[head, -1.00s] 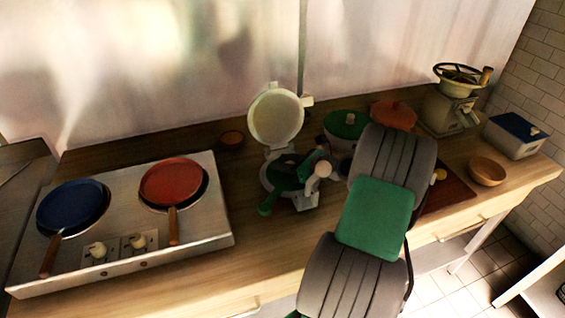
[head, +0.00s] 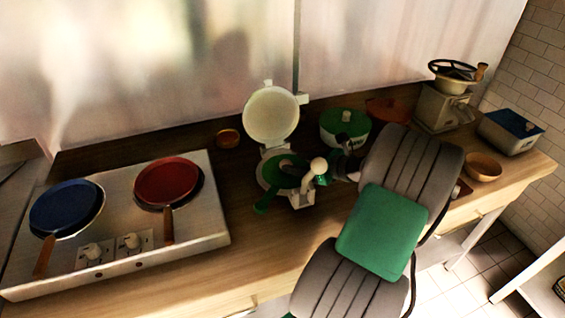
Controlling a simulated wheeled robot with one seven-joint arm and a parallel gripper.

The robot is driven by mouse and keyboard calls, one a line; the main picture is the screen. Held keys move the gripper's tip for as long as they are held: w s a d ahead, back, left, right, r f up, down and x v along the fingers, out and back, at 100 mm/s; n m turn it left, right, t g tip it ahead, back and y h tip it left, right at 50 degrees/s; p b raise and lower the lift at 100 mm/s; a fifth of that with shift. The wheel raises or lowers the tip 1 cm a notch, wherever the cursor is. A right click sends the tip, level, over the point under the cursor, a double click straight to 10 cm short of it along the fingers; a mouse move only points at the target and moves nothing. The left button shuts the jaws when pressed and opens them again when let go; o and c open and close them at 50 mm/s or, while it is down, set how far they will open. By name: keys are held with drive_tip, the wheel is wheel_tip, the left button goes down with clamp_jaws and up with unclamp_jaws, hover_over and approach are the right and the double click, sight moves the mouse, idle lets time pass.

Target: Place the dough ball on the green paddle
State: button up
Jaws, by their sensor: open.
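The green paddle (head: 274,178) lies on the lower plate of an open press, its handle (head: 263,203) pointing to the lower left. A small greyish shape (head: 288,164) shows on the paddle's right part; it may be the dough ball, but it is too dark and small to be sure. A pale round knob (head: 318,165) tops the press's lever, in front of my gripper. My gripper (head: 326,172) is open, just right of the paddle and behind this knob, and partly hidden by it. I cannot see anything between its fingers.
The press's round pale lid (head: 271,115) stands open behind the paddle. A green lidded pot (head: 345,127) stands close behind my gripper. A stove (head: 125,220) with blue and red pans is at left. A wooden bowl (head: 483,167) is at right. Counter in front is clear.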

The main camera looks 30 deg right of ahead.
drive_tip(key=v, duration=0.4)
drive_tip(key=shift+s+d+r, duration=0.1)
drive_tip(key=shift+s, duration=0.15)
drive_tip(key=shift+c, duration=0.2)
idle(0.6)
